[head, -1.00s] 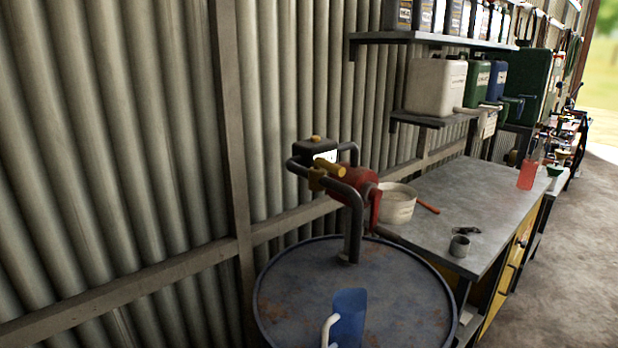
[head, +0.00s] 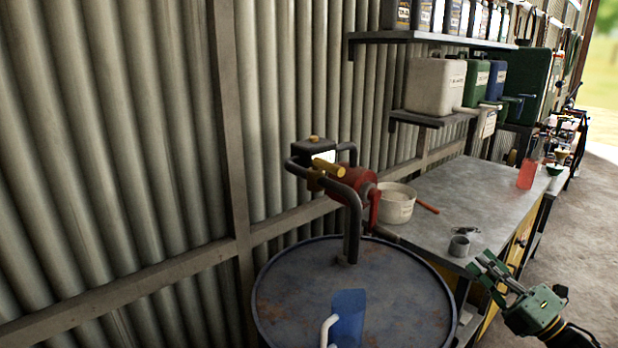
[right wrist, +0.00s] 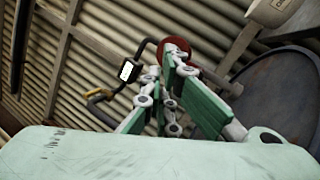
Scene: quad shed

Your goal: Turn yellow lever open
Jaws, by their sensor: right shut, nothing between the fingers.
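The yellow lever (head: 328,167) is a short bar on the red hand pump (head: 352,188), which stands on the drum top with dark bent pipes around it. My right gripper (head: 482,262) is in the lower right of the head view, shut and empty. It is in front of the bench edge, well to the right of the lever and apart from it. In the right wrist view its green fingers (right wrist: 172,75) point toward the pump's red body (right wrist: 176,47), which they partly cover. My left gripper is not in view.
A blue jug (head: 348,316) with a pale handle stands on the rusty drum (head: 400,300). A white pot (head: 397,205) and a small grey cup (head: 459,246) sit on the grey bench (head: 480,200). Shelves with canisters (head: 436,87) hang above. The corrugated wall is behind.

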